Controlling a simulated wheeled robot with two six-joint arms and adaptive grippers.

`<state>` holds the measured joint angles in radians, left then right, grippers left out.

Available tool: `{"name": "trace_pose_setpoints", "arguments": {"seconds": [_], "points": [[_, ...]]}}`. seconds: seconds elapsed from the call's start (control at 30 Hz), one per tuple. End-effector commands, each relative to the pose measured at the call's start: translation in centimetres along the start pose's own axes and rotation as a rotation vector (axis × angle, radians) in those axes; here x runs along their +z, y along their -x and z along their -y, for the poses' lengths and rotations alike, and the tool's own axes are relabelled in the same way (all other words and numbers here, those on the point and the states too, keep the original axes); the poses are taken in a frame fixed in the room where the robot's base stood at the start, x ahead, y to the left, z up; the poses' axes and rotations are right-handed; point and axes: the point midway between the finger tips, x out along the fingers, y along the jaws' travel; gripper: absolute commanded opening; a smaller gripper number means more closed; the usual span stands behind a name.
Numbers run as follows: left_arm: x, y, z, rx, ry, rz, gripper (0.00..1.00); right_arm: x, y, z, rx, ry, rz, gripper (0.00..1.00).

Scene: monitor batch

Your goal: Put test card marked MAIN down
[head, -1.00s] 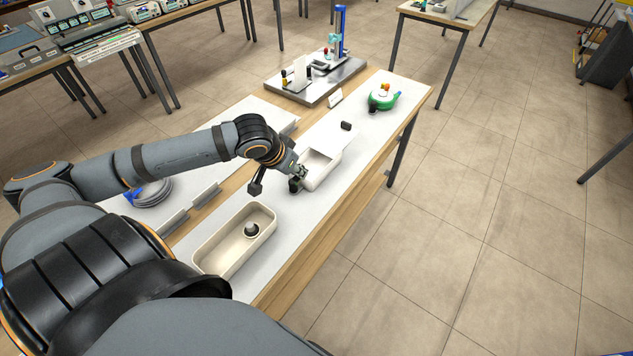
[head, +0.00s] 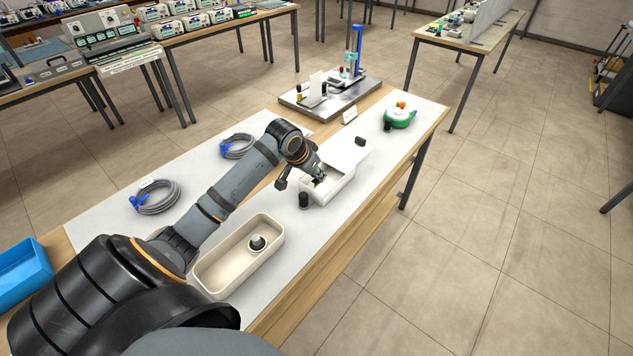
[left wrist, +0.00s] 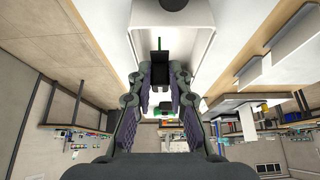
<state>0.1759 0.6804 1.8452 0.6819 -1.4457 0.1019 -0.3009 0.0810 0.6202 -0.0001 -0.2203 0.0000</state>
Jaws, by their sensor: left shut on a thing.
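My left gripper (head: 319,179) is over the near part of a small white open box (head: 340,191) on the workbench. In the left wrist view, its fingers (left wrist: 160,84) close around a small dark piece (left wrist: 160,62). I cannot read any marking on this piece, so I cannot tell whether it is the MAIN test card. Whether it touches the box floor is hidden. My right gripper is not in view.
A black knob-like cylinder (head: 303,200) stands beside the box, and a small black piece (head: 360,141) lies behind it. A cream tray (head: 209,277) holds a round weight (head: 257,243).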

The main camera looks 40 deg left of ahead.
Motion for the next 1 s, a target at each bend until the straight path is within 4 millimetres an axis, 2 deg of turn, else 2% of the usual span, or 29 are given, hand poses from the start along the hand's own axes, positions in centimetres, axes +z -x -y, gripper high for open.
{"name": "trace_pose_setpoints", "arguments": {"seconds": [0.13,0.47,0.67,1.0], "points": [[-0.2,-2.0,0.8,0.001,0.001,-0.001,0.00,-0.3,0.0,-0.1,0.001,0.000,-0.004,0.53],[-0.2,-3.4,1.4,0.000,0.001,-0.001,0.00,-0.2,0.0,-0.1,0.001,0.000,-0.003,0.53],[1.2,-5.9,1.4,-0.001,-0.001,0.000,0.00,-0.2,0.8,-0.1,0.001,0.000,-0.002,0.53],[1.4,-6.3,1.5,-0.001,-0.001,-0.001,0.00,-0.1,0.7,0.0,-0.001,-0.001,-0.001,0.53]]}}
